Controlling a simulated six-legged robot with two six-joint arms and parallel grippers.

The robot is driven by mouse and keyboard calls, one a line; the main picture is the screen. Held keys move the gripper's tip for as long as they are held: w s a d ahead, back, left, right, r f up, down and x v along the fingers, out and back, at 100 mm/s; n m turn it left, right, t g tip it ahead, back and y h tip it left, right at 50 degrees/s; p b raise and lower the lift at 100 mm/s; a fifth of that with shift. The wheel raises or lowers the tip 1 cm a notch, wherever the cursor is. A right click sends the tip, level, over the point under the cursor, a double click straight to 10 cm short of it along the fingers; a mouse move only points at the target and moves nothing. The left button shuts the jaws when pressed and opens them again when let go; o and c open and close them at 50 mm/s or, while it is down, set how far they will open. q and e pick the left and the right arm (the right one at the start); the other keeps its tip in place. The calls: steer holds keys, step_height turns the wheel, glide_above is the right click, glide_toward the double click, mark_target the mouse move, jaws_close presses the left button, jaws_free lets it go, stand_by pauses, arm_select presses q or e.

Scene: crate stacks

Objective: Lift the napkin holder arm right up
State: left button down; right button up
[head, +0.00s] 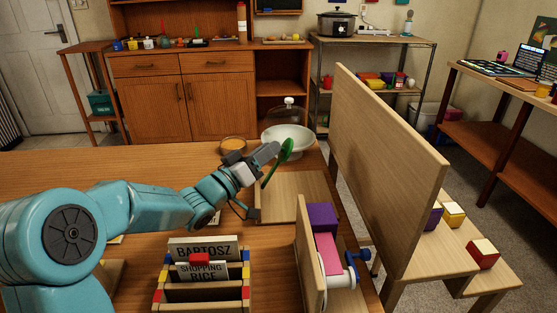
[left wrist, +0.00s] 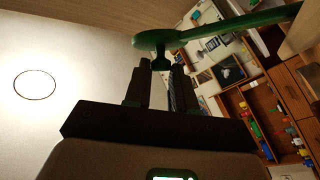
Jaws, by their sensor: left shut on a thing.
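A green arm (head: 271,168) with a rounded upper end stands tilted above a flat, square wooden base (head: 290,190); I take these for the napkin holder and its arm. My left gripper (head: 274,150) is at the arm's upper end. In the left wrist view the green arm (left wrist: 235,25) runs in from the upper right. The jaws of my left gripper (left wrist: 160,72) are shut on a small green knob under its rounded end. How the arm's lower end joins the base is not clear. My right gripper is not in view.
A white bowl (head: 287,137) and an amber dish (head: 233,144) stand behind the base. A card rack (head: 203,292) is at the front. A purple box (head: 322,217) and a pink box (head: 328,254) stand front right. A tall wooden panel (head: 385,150) rises at right.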

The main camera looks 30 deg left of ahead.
arm_select(q)
steer(key=shift+s+a+f+b, duration=0.35)
steer(key=shift+s+a, duration=0.1)
steer(key=shift+a, duration=0.1)
steer(key=shift+s+a+f+b, duration=0.3)
steer(key=shift+s+a, duration=0.1)
steer(key=shift+a, duration=0.1)
steer(key=c, duration=1.6)
jaws_free()
steer(key=shift+s+a+r+n, duration=0.15)
steer(key=shift+a+r+n, duration=0.05)
steer(key=shift+n, duration=0.1)
steer(key=o, duration=0.5)
steer(key=shift+w+a+f, duration=0.2)
steer(key=shift+w+f, duration=0.1)
steer(key=shift+w, duration=0.05)
steer(key=shift+o, duration=0.6)
steer(key=shift+w+d, duration=0.1)
steer(key=shift+d, duration=0.05)
steer(key=shift+s+d+r, duration=0.15)
steer(key=shift+s+r, duration=0.2)
steer(key=shift+r, duration=0.05)
steer(key=shift+f, duration=0.15)
steer(key=v, duration=0.7)
steer(key=shift+s+p, duration=0.25)
steer(key=shift+p, duration=0.1)
